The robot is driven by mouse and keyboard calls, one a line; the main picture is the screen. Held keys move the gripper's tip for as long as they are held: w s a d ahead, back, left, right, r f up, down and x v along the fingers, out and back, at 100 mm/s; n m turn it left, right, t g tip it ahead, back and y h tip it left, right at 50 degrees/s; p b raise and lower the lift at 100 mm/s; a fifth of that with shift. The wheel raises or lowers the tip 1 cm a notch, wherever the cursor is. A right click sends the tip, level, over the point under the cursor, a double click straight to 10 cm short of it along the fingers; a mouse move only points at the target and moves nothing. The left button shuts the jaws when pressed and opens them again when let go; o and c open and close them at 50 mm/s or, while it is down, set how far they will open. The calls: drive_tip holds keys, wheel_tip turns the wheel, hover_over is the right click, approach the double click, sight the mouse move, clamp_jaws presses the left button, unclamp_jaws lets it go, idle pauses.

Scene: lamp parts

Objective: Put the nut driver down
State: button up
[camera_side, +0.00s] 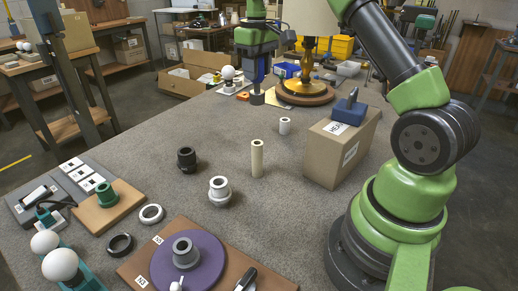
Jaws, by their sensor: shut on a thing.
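My gripper (256,58) is at the back middle of the table, left of the lamp, pointing down. It is shut on the nut driver (257,97), which hangs upright below it. The tool's dark lower end is close to the table top; I cannot tell whether it touches. The fingers are small and partly hidden at this distance. The lamp stands on a round wooden base (306,95), with a gold stem (307,65) and a cream shade (308,18), just right of my gripper.
A cardboard box (342,150) with a blue block (349,111) on top stands to the right. A cream tube (257,158), a white ring (151,214) and a purple disc (189,264) are nearer. A white bulb (228,73) stands left of the tool.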

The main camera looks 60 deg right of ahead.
drive_tip(key=shift+w+d+f, duration=0.1)
drive_tip(key=shift+w+d, duration=0.05)
drive_tip(key=shift+d, duration=0.3)
drive_tip(key=shift+w+d+f, duration=0.1)
drive_tip(key=shift+w+d, duration=0.05)
drive_tip(key=shift+d, duration=0.3)
wheel_tip(320, 180, down, 15)
drive_tip(key=shift+r, duration=0.1)
drive_tip(key=o, duration=1)
drive_tip(key=shift+f, duration=0.2)
